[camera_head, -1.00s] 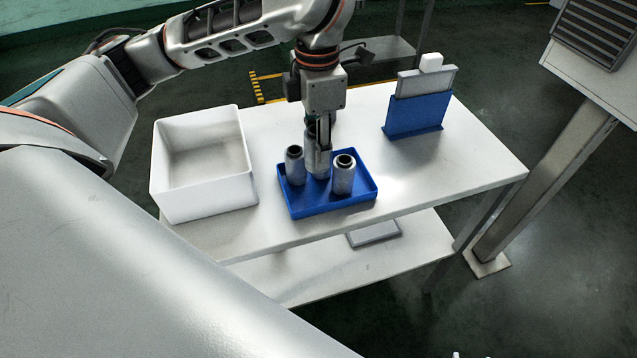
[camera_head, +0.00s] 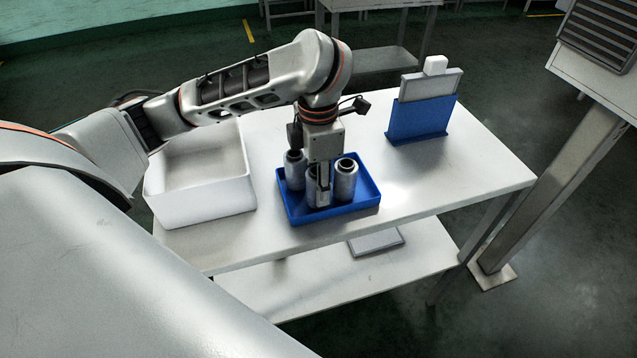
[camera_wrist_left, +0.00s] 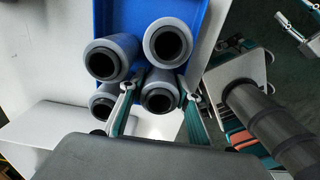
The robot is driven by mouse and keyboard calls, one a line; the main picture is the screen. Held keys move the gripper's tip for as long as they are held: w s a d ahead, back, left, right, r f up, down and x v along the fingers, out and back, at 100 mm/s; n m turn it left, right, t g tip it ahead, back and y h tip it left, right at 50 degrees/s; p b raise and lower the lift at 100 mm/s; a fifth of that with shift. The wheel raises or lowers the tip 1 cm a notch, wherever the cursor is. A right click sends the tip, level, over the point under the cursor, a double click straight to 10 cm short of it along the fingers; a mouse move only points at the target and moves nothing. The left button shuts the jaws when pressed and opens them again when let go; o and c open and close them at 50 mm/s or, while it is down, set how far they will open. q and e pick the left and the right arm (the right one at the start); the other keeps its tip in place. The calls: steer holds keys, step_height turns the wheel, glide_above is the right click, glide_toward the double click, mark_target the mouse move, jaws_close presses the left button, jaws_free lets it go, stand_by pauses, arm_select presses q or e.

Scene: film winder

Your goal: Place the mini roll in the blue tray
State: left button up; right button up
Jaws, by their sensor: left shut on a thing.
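The blue tray (camera_head: 361,209) stands on the white table, and its blue floor shows in the left wrist view (camera_wrist_left: 130,14). Several grey mini rolls stand in or over it, including one at the left (camera_head: 294,172) and one at the right (camera_head: 345,180). My left gripper (camera_head: 322,197) points straight down over the tray's front half, between these rolls. In the left wrist view its fingers (camera_wrist_left: 160,104) are shut on an upright mini roll (camera_wrist_left: 160,92), close beside the other rolls. I cannot tell whether the held roll touches the tray floor.
A white open box (camera_head: 202,200) stands left of the tray. A blue stand (camera_head: 420,118) holding a grey plate is at the back right. The table (camera_head: 440,180) is clear right of the tray. A grey slab (camera_head: 375,241) lies on the lower shelf.

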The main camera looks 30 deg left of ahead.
arm_select(q)
steer(key=shift+f, duration=0.1)
steer(key=o, duration=0.9)
steer(key=shift+c, duration=0.2)
step_height(320, 180, up, 12)
steer(key=p, duration=0.3)
steer(key=shift+f+p, duration=0.25)
steer(key=shift+p, duration=0.1)
steer(key=shift+r, duration=0.35)
steer(key=shift+s, duration=0.1)
